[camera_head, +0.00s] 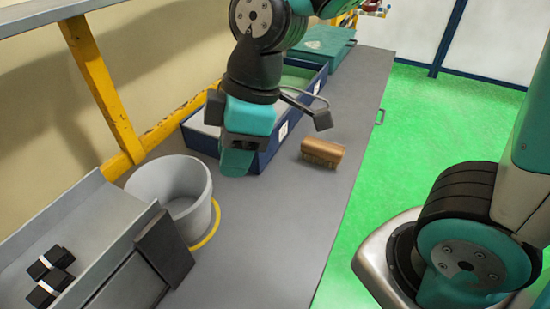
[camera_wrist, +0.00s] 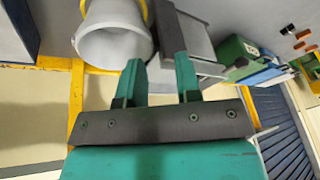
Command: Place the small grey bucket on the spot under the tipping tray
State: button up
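The small grey bucket (camera_head: 172,188) stands upright on the grey bench, beside the lower end of the tipping tray (camera_head: 105,215). A yellow ring (camera_head: 214,228) on the bench shows along the bucket's right side; the bucket hides the rest of it. The tray slopes and holds several black-and-white parts (camera_head: 50,272). My gripper (camera_head: 237,162) is above the bench, right of the bucket and apart from it. In the wrist view, my gripper's teal fingers (camera_wrist: 158,60) are spread with nothing held between them. The bucket (camera_wrist: 112,42) is beyond them at upper left.
A blue crate (camera_head: 268,152) lies behind my gripper, with a brown block (camera_head: 322,152) to its right. A teal case (camera_head: 324,43) is farther back. A yellow post (camera_head: 100,85) rises behind the bucket. The bench front is clear.

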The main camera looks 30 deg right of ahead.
jog(key=s+d+r+m, duration=0.2)
jog(key=s+d+m, duration=0.1)
jog(key=s+m, duration=0.4)
jog(key=shift+s+r, duration=0.15)
jog(key=shift+r, duration=0.25)
